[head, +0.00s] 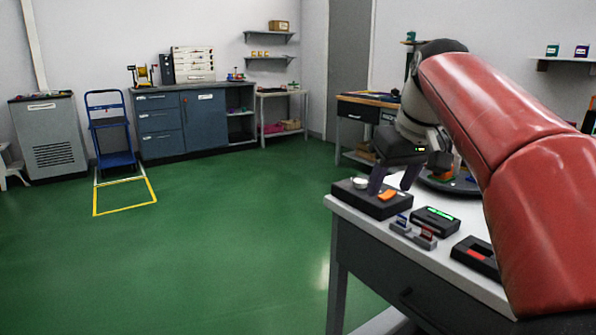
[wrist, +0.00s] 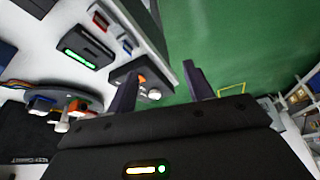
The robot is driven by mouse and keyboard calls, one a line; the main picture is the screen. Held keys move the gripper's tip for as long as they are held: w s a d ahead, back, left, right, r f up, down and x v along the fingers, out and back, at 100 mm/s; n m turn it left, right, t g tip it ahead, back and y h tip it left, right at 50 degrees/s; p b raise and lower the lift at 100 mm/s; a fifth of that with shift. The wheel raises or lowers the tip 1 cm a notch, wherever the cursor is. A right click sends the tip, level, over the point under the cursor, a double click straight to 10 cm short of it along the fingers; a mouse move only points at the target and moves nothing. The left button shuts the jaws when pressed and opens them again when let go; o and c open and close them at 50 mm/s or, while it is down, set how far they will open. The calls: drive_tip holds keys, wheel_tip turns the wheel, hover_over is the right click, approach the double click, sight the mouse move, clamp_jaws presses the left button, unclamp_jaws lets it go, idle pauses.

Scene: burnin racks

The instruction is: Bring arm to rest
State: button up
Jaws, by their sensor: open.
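My red arm reaches in from the right in the head view. My gripper (head: 391,183) is above the far left corner of the white-topped bench (head: 446,264), over a black box (head: 372,199) with an orange patch and a round pale knob. In the wrist view my gripper (wrist: 160,90) shows two dark fingers spread apart with nothing between them. The black box (wrist: 128,74) is partly hidden behind one finger there. Whether the fingers touch the box cannot be told.
A device with a green display (head: 435,221), small red and blue parts (head: 413,232) and a black tray with a red piece (head: 476,257) lie on the bench. A round dark stand (head: 450,184) is behind. Green floor (head: 230,230) to the left is clear, with a blue cart (head: 110,130) beyond.

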drive_tip(key=s+a+f+m+t+h, duration=0.1)
drive_tip(key=s+f+m, duration=0.2)
drive_tip(key=s+f, duration=1.9)
drive_tip(key=shift+s+f, duration=0.25)
drive_tip(key=shift+f, duration=0.1)
